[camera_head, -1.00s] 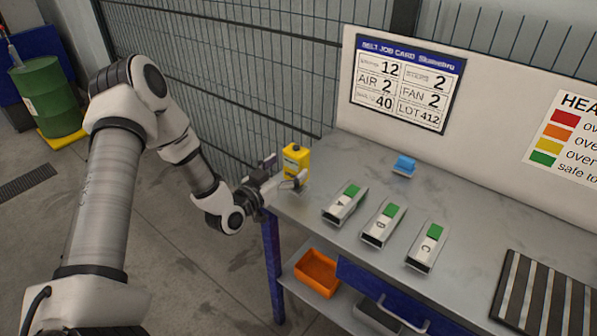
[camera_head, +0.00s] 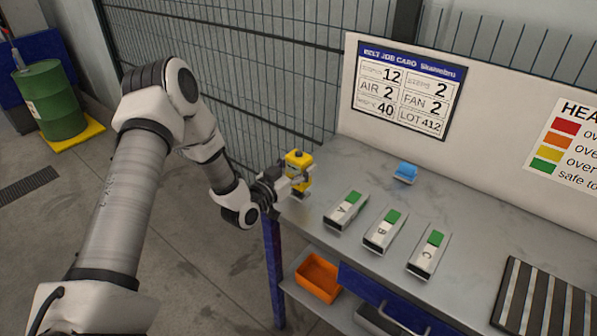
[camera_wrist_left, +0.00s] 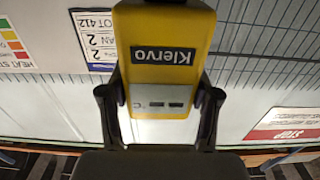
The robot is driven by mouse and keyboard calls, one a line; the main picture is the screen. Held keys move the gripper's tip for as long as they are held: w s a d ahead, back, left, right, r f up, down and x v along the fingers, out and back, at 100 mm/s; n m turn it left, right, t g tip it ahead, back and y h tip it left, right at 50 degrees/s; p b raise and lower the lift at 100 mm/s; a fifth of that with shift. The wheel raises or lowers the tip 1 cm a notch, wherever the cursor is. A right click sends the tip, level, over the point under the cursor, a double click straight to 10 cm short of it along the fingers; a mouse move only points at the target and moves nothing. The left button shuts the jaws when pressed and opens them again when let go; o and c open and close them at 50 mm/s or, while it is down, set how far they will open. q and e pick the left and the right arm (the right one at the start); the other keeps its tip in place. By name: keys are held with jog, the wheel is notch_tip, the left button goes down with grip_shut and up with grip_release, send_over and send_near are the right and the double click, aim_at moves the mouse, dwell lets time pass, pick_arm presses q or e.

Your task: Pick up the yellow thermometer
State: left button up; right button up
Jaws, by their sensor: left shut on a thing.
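The yellow thermometer (camera_head: 299,160) is at the left end of the grey table, upright. My left gripper (camera_head: 293,180) is shut on it from the left. In the left wrist view the thermometer (camera_wrist_left: 165,30) fills the middle, with a dark "Klervo" label and a small grey display marked °C. The fingers of my left gripper (camera_wrist_left: 160,108) press on its two sides near the display. I cannot tell for sure whether its base is clear of the table top. My right gripper is not in view.
Three grey devices with green tops, marked A (camera_head: 346,209), B (camera_head: 385,231) and C (camera_head: 428,252), stand in a row on the table (camera_head: 340,170). A blue block (camera_head: 405,171) lies behind them. An orange bin (camera_head: 318,276) is below. A wire fence (camera_head: 250,90) stands behind.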

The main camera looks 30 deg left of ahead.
pick_arm(q)
jog(key=shift+r, duration=0.55)
notch_tip(320, 180, up, 2)
jog(key=shift+r, duration=0.1)
jog(key=s+r, duration=0.1)
jog(key=s, duration=0.6)
jog(key=p, duration=0.4)
send_near(293, 159)
jog(key=s, duration=0.1)
jog(key=s+r, duration=0.1)
jog(key=s, duration=0.2)
jog(key=shift+d+r, duration=0.3)
jog(key=shift+r, duration=0.1)
